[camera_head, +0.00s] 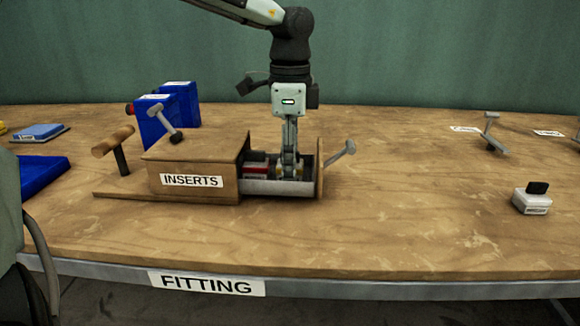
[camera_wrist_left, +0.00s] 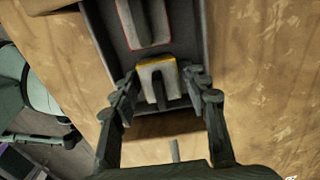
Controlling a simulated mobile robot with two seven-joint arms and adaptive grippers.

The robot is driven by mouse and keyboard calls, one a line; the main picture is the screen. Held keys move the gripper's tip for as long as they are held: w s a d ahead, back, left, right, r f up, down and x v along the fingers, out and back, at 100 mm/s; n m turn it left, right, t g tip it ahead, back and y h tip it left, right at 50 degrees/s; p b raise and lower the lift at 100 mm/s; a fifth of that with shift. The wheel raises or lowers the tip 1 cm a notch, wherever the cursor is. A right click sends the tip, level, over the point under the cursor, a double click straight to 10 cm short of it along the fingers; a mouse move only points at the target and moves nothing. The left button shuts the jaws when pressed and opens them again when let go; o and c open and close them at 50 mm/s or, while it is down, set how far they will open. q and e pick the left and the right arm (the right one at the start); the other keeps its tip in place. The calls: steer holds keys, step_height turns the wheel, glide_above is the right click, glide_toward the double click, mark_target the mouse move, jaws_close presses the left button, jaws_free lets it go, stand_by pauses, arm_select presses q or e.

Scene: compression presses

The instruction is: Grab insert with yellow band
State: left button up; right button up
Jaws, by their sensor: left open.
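The insert with the yellow band (camera_wrist_left: 160,76) shows in the left wrist view as a pale U-shaped piece with a yellow edge, lying in the open drawer (camera_head: 278,188). My left gripper (camera_wrist_left: 160,103) is open, with one finger on each side of this insert. In the head view the left gripper (camera_head: 290,165) points straight down into the drawer and hides most of the insert. A second insert with a red band (camera_head: 256,168) lies in the drawer beside it, and it also shows at the top of the left wrist view (camera_wrist_left: 145,22).
The drawer comes out of a wooden box labelled INSERTS (camera_head: 192,181); its front panel (camera_head: 320,170) stands close to the gripper. A small white block (camera_head: 532,202) sits at right.

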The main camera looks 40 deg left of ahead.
arm_select(q)
steer(key=c, duration=1)
jaws_close()
steer(key=shift+r, duration=0.15)
